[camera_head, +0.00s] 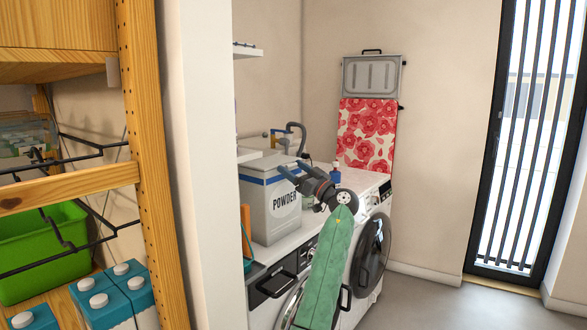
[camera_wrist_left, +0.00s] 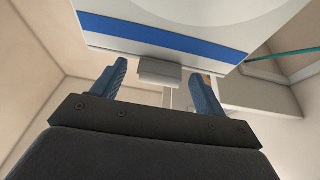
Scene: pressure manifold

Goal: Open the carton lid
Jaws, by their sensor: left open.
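The carton is a grey-white box labelled POWDER (camera_head: 285,200) standing on the white counter top, with a blue band near its top. Its lid (camera_head: 268,168) looks shut. In the left wrist view the lid's blue-edged front (camera_wrist_left: 165,38) fills the top, and a small grey tab (camera_wrist_left: 160,73) sticks out below the band. My left gripper (camera_head: 292,169) is open at the carton's upper right side. In the wrist view its two blue fingers (camera_wrist_left: 158,78) stand on either side of the tab, with gaps on both sides. My right gripper is not in view.
Washing machines (camera_head: 370,250) stand under the counter. A small dark-blue bottle (camera_head: 335,178) and a grey hose (camera_head: 298,135) are behind the gripper. A wall edge (camera_head: 205,180) and wooden shelf with a green bin (camera_head: 40,255) are at left. Floor (camera_head: 430,300) at right is clear.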

